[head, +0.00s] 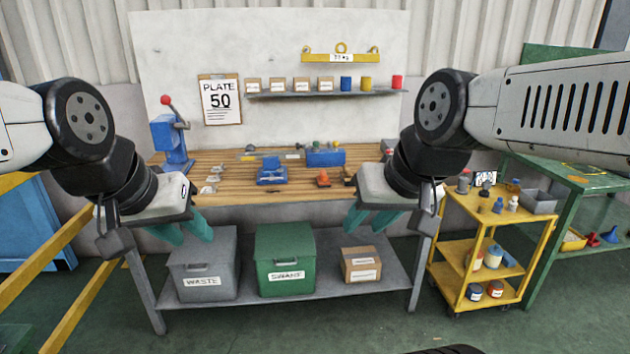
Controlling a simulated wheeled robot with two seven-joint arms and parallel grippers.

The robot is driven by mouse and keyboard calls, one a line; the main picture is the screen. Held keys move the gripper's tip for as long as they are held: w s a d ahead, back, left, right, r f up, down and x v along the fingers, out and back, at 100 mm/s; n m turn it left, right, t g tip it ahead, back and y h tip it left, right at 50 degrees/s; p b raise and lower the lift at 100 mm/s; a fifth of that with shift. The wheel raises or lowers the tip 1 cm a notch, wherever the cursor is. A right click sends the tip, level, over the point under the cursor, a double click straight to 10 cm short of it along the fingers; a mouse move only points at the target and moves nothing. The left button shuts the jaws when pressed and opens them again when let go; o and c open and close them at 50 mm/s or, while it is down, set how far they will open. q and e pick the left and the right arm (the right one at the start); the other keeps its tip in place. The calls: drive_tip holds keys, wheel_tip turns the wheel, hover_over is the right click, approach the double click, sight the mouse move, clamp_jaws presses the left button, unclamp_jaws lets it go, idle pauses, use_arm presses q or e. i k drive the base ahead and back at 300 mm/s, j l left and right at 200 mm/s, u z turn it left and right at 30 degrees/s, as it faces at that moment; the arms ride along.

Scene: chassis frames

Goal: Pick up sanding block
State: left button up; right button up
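The wooden workbench (225,188) stands ahead of me with several small items on top. I cannot tell for sure which item is the sanding block. A small orange-red item (323,178) sits near the bench's front right, and a blue item (271,173) sits near the middle. My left gripper (186,234) hangs in front of the bench's left part, with its teal fingers apart and nothing between them. My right gripper (368,225) hangs in front of the bench's right part, also with fingers apart and empty. My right arm hides part of the bench's right end.
A blue bin (325,158) and a blue press (172,145) with a red knob stand on the bench. The lower shelf holds a grey waste bin (203,260), a green bin (287,250) and a cardboard box (361,264). A yellow cart (490,213) stands right.

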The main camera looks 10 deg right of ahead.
sight(323, 180)
drive_tip(key=i+l+u, duration=0.3)
drive_tip(key=l, duration=0.25)
drive_tip(key=i+l+u, duration=0.15)
drive_tip(key=i+l, duration=0.15)
drive_tip(key=i+l+u, duration=0.25)
drive_tip(key=l, duration=0.4)
drive_tip(key=i+l+u, duration=0.15)
drive_tip(key=l, duration=0.2)
drive_tip(key=i+l+u, duration=0.15)
drive_tip(key=l, duration=0.25)
drive_tip(key=i+l+u, duration=0.15)
drive_tip(key=l, duration=0.2)
